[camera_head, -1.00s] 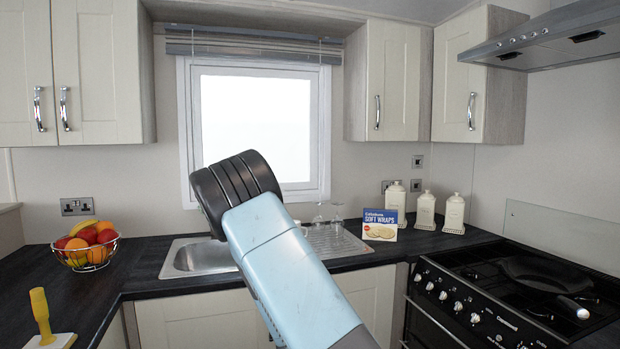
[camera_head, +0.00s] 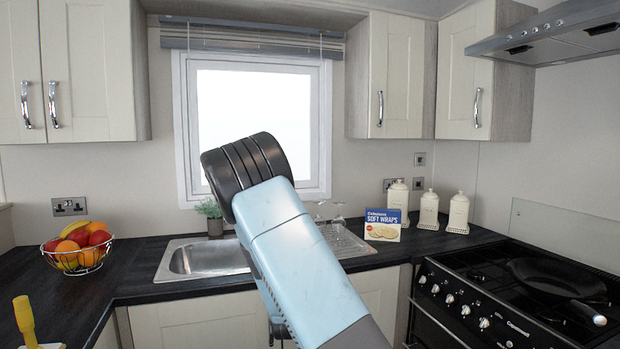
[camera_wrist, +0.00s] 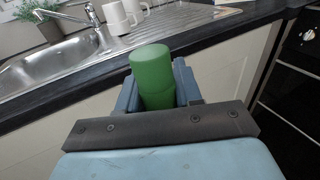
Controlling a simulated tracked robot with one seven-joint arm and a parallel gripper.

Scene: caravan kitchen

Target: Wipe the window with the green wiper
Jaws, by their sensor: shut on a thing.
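The window (camera_head: 255,112) has a white frame and stands above the sink in the head view. My gripper (camera_wrist: 158,88) is shut on a green cylindrical part of the green wiper (camera_wrist: 152,72), seen between the fingers in the wrist view. The rest of the wiper is hidden there. In the head view my blue arm covers the gripper and the wiper, and its dark joint overlaps the window's lower part. In the wrist view the green part points toward the counter front below the sink.
The sink (camera_head: 200,258) and a potted plant (camera_head: 213,216) lie below the window. A fruit bowl (camera_head: 78,248) and a yellow-handled tool (camera_head: 25,320) are on the left counter. A wraps box (camera_head: 383,225), canisters (camera_head: 428,210) and a pan (camera_head: 556,277) are right.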

